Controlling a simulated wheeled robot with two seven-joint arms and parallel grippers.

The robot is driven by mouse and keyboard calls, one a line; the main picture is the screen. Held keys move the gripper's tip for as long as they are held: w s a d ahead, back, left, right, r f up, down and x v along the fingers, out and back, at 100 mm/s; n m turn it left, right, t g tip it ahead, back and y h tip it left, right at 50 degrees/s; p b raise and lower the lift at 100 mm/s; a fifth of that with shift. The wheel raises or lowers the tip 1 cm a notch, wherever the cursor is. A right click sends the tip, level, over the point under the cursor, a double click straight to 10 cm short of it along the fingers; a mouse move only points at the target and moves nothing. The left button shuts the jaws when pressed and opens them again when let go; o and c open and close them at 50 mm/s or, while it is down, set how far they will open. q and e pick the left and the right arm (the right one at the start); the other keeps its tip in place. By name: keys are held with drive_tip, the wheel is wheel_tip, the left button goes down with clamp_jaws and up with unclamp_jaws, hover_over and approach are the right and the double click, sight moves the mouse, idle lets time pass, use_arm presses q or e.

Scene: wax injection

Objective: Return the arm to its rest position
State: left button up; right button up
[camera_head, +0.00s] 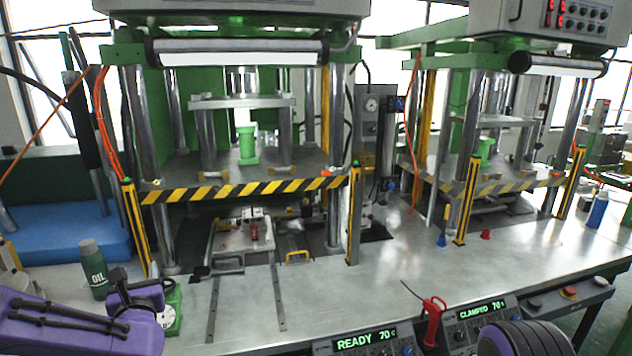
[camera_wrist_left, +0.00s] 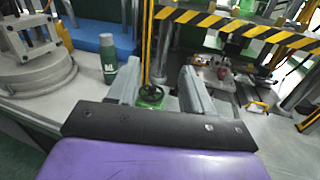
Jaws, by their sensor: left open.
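My left arm (camera_head: 65,325) is purple and comes in at the lower left of the head view. Its gripper (camera_head: 138,298) is beside the green oil bottle (camera_head: 94,268), over the left end of the bench; its fingers are hard to make out there. In the left wrist view the two grey fingers of the left gripper (camera_wrist_left: 160,84) stand apart with nothing held between them. A green device with a black handwheel (camera_wrist_left: 150,93) shows beyond the gap. The oil bottle (camera_wrist_left: 108,58) stands left of the fingers. My right gripper is not in view.
The left press (camera_head: 240,185) has a yellow-black striped bar (camera_head: 245,190) and posts. Below it a metal mould (camera_head: 245,238) sits by two rails. Control boxes (camera_head: 365,340) line the front edge. A blue block (camera_head: 65,232) lies at left. The bench middle (camera_head: 350,285) is clear.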

use_arm(q)
drive_tip(key=s+d+f+m+g+h+b, duration=0.1)
drive_tip(key=s+d+f+m+g+b, duration=0.15)
drive_tip(key=f+m, duration=0.65)
drive_tip(key=s+d+f+m+g+h+b, duration=0.1)
drive_tip(key=s+d+f+m+h+b, duration=0.2)
drive_tip(key=f+m, duration=0.65)
drive_tip(key=s+d+f+m+g+b, duration=0.1)
drive_tip(key=s+f+m+g+b, duration=0.15)
drive_tip(key=s+f+m, duration=0.65)
drive_tip(key=s+f+m+g+b, duration=0.2)
drive_tip(key=s+f+b, duration=0.2)
drive_tip(key=s+f, duration=0.3)
drive_tip(key=s+d+f+m+g+b, duration=0.1)
drive_tip(key=s+f+b, duration=0.4)
drive_tip(key=f, duration=1)
drive_tip(key=s+f+m+g+h+b, duration=0.1)
drive_tip(key=s+f+m+g+b, duration=0.2)
drive_tip(key=s+f, duration=0.8)
drive_tip(key=shift+d+g+b, duration=0.15)
drive_tip(key=shift+g+b, duration=0.25)
drive_tip(key=shift+b, duration=0.55)
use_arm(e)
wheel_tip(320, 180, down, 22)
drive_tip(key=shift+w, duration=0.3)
use_arm(q)
drive_tip(key=shift+m, duration=0.25)
